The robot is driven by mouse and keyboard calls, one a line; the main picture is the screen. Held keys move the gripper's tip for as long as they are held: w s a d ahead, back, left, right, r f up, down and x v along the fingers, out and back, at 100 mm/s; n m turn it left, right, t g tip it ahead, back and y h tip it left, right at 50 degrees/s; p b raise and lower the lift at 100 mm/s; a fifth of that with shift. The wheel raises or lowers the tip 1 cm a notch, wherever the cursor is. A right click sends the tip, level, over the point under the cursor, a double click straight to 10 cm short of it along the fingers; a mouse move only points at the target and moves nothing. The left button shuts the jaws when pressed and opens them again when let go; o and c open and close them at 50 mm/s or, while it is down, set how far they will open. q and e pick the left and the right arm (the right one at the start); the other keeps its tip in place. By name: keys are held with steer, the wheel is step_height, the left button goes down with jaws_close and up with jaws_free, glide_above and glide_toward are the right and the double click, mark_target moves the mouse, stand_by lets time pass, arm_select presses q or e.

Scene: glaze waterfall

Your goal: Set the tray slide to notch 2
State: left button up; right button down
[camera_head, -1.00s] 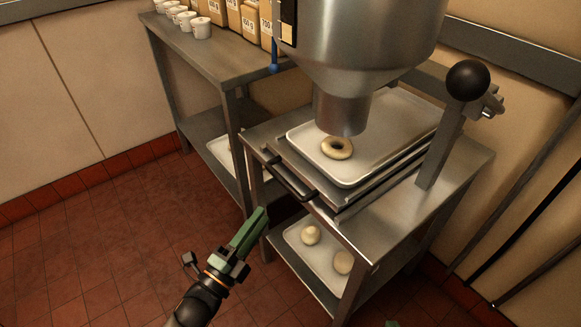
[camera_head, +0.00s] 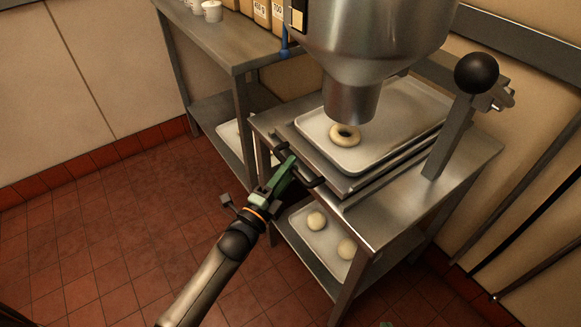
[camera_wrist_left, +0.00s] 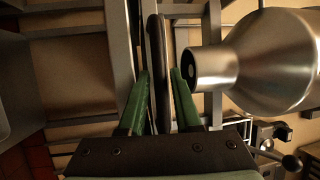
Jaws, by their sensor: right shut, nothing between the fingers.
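The tray slide (camera_head: 352,187) is a metal frame on the steel stand, under a pale tray (camera_head: 392,118) bearing one dough ring (camera_head: 344,135). Its dark handle (camera_head: 313,180) sticks out at the front. My left gripper (camera_head: 288,167) is at the handle, partly covering it. In the left wrist view my left gripper (camera_wrist_left: 161,88) is open, with the dark handle bar (camera_wrist_left: 157,65) running between its green fingers. I cannot tell whether they touch it. Only a green tip of my right gripper (camera_head: 386,324) shows at the bottom edge; it is shut and empty. No notch marks are readable.
A steel hopper (camera_head: 362,45) hangs over the tray, its spout just above the ring. A lever with a black ball knob (camera_head: 477,73) stands at the right. A lower tray (camera_head: 305,240) holds dough balls. A side table (camera_head: 232,52) stands behind. Floor at left is clear.

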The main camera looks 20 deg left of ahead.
arm_select(q)
steer(key=shift+w+d+r, duration=0.1)
steer(key=shift+w+d, duration=0.05)
steer(key=shift+w, duration=0.3)
jaws_close()
stand_by(1.2)
